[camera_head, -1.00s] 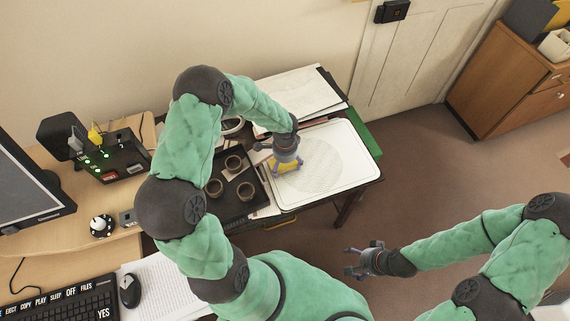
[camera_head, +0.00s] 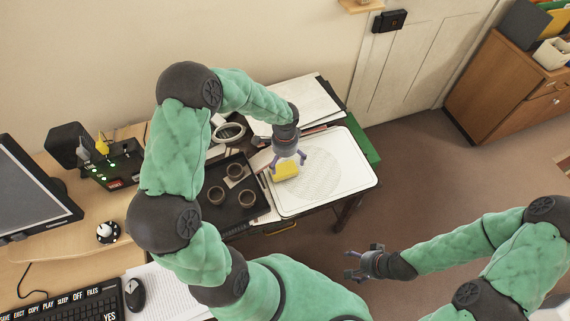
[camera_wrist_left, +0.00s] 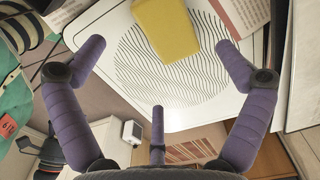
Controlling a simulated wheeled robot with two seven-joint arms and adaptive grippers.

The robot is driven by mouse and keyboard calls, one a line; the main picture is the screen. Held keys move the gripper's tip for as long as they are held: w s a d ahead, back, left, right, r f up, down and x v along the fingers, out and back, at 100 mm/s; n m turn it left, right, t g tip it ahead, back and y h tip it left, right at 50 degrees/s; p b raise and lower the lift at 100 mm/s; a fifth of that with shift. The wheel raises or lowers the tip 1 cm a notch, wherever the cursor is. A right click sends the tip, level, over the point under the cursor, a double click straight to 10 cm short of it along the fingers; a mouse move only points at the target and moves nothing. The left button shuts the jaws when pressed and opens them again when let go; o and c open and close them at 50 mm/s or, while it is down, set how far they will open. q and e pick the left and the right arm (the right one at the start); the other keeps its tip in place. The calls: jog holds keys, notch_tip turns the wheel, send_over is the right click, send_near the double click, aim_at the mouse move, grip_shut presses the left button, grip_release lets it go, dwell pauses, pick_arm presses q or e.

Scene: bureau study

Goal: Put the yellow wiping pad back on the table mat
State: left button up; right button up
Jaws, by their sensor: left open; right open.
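The yellow wiping pad (camera_head: 286,171) lies on the left part of the white table mat (camera_head: 345,185), which has a round pattern of wavy lines. In the left wrist view the pad (camera_wrist_left: 166,28) lies flat on the mat (camera_wrist_left: 120,75), partly over the wavy pattern. My left gripper (camera_head: 288,160) is open just above the pad, its fingers apart from it. In the left wrist view the left gripper's fingers (camera_wrist_left: 162,55) are spread wide with nothing between them. My right gripper (camera_head: 352,263) is open and empty over the floor, right of and in front of the table.
A dark tray (camera_head: 222,215) with three brown cups (camera_head: 245,194) stands left of the mat. Papers (camera_head: 305,105) lie behind the mat, and a white ring-shaped object (camera_head: 229,132) sits behind the tray. The right part of the mat is clear.

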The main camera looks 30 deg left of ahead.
pick_arm(q)
notch_tip(320, 180, up, 4)
jog(key=shift+f+p, duration=0.25)
jog(key=shift+p, duration=0.15)
dwell(0.4)
